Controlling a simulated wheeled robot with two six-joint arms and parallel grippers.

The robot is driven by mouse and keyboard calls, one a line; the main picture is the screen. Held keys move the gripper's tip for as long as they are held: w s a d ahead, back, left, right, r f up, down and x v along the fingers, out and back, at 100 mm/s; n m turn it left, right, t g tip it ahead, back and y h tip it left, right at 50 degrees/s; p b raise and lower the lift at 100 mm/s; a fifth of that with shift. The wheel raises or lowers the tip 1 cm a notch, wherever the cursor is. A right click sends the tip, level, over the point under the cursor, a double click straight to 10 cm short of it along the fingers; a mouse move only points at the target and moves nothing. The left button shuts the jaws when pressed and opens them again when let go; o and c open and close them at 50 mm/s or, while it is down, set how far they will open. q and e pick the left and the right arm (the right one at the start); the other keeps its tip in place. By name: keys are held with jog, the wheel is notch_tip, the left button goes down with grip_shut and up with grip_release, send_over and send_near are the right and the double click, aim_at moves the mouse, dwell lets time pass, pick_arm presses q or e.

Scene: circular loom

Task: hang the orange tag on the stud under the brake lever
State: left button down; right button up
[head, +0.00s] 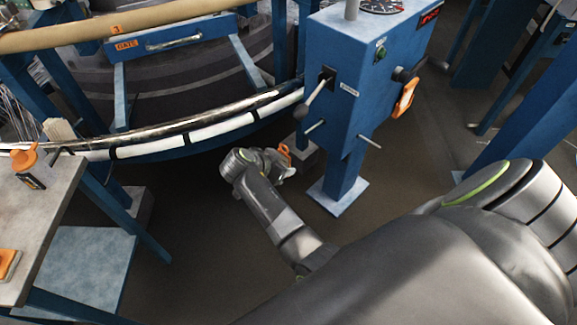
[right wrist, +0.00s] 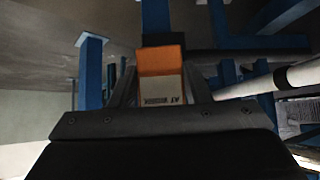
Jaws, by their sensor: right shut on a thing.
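The orange tag (right wrist: 162,62) is between the fingers of my right gripper (right wrist: 160,95) in the right wrist view; its upper part is orange and its lower part is pale with dark print. In the head view the tag (head: 285,152) is a small orange shape at the tip of my right gripper (head: 280,162), which is shut on it. The brake lever (head: 318,92) sticks out of the blue post box (head: 345,60). A short stud (head: 315,127) projects below it, up and right of the gripper and apart from the tag. My left gripper is not in view.
The loom's curved rail (head: 215,131) runs to the left of the post. A table (head: 45,215) with orange items stands at left. Dark floor lies open below the gripper.

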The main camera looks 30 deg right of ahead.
jog(key=shift+w+d+f+m+b, duration=0.15)
jog(key=shift+d+f+b, duration=0.1)
jog(key=shift+d, duration=0.4)
jog(key=shift+w+d+f+m+b, duration=0.15)
jog(key=shift+d+f, duration=0.1)
jog(key=shift+d, duration=0.4)
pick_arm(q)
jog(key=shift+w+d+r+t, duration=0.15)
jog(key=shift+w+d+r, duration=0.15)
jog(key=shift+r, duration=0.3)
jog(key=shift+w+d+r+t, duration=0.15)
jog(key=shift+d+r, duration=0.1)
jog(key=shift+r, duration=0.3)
pick_arm(e)
jog(key=d, duration=0.3)
jog(key=shift+w+d+r, duration=0.1)
jog(key=shift+w+d, duration=0.25)
jog(key=shift+w, duration=0.05)
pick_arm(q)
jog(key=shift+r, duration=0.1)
pick_arm(e)
jog(key=shift+r, duration=0.1)
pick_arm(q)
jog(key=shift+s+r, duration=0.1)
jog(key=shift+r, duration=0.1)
pick_arm(e)
jog(key=shift+r, duration=0.1)
